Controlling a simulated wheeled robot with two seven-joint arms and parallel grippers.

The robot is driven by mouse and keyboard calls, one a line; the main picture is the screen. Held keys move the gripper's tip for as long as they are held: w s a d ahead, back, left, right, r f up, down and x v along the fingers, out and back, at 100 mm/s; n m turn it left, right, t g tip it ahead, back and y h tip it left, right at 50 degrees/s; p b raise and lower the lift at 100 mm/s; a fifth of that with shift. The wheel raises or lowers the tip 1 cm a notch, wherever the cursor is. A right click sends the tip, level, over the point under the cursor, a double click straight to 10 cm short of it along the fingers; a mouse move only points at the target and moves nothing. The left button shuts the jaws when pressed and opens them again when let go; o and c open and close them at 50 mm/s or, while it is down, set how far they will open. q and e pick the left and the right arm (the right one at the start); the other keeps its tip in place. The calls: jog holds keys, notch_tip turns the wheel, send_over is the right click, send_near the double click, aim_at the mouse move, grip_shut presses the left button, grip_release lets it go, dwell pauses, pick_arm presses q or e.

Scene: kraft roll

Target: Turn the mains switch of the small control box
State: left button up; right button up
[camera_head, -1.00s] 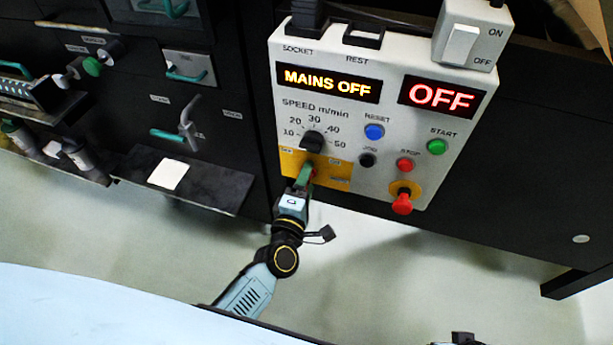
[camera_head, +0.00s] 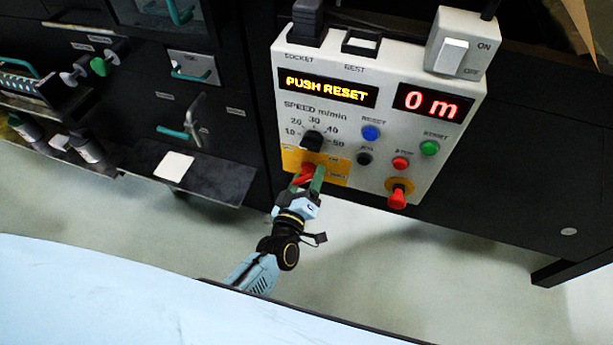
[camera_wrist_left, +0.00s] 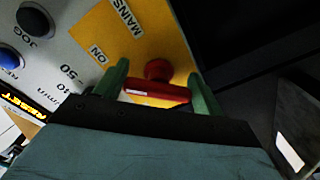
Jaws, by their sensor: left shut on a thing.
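The small control box (camera_head: 372,105) has a grey-white face. Its left display reads PUSH RESET and its right one 0 m. The red mains switch (camera_head: 303,174) sits on the yellow panel at the box's lower left; in the left wrist view its red handle (camera_wrist_left: 157,93) lies crosswise between the fingers, near the ON label. My left gripper (camera_head: 311,181) has green fingers and is shut on this handle, with one finger at each end of it. The fingers partly hide the switch in the head view. My right gripper is not in view.
The speed knob (camera_head: 312,140) is just above the switch. Blue reset (camera_head: 371,133), green start (camera_head: 429,148) and red stop (camera_head: 400,163) buttons and a red mushroom button (camera_head: 397,198) lie to the right. A dark cabinet (camera_head: 240,110) stands at left; the floor below is clear.

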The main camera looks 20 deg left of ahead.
pick_arm(q)
jog(key=shift+m, duration=0.3)
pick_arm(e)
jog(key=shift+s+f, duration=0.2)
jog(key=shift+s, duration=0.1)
pick_arm(q)
jog(key=o, duration=1)
